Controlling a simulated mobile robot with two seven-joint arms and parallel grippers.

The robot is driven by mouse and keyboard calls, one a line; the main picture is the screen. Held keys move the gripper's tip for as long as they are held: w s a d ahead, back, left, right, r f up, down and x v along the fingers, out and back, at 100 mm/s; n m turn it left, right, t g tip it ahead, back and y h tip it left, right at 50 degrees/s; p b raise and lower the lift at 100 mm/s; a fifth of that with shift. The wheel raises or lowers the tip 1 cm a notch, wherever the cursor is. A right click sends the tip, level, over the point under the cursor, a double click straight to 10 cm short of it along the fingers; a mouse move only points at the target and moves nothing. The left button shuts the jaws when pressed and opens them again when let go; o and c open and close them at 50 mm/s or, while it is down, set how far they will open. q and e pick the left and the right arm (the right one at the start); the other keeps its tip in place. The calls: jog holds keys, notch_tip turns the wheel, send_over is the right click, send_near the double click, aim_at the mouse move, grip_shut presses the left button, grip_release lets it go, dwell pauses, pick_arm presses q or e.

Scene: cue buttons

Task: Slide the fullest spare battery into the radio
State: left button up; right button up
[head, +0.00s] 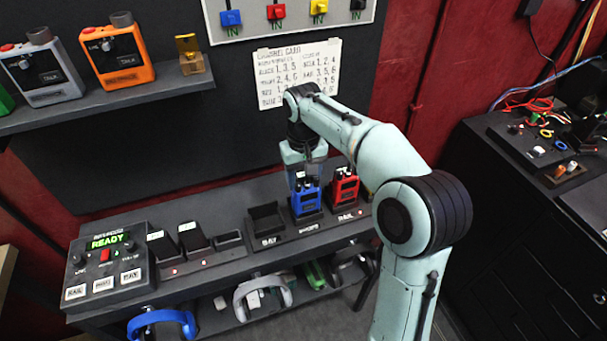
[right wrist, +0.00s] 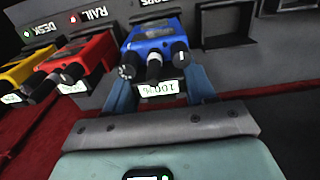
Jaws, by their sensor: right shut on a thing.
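A blue radio (head: 307,201) stands upright in its cradle on the bench. My right gripper (head: 303,178) reaches down over it. In the right wrist view the two fingers close on the sides of the blue radio (right wrist: 155,45), with its knobs and a lit display towards me. The display text is upside down and hard to read. Two black spare batteries (head: 163,247) (head: 193,238) with white labels stand in the charger on the left; I cannot read their charge. My left gripper is not in view.
A red radio (head: 343,190) stands close beside the blue one; a yellow radio (right wrist: 22,68) is beyond it. The bay (head: 267,219) looks empty, as does a charger slot (head: 229,240). A READY console (head: 108,262) sits at left. A shelf (head: 150,92) overhangs the back.

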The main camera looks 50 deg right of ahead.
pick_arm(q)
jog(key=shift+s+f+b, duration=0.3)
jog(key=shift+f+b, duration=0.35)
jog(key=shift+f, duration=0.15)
pick_arm(e)
jog(key=shift+f, duration=1.2)
jog(key=o, duration=1.2)
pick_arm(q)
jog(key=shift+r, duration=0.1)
pick_arm(e)
jog(key=shift+r, duration=0.1)
notch_tip(320, 180, up, 13)
jog(key=p, duration=0.3)
jog(key=shift+r, duration=0.15)
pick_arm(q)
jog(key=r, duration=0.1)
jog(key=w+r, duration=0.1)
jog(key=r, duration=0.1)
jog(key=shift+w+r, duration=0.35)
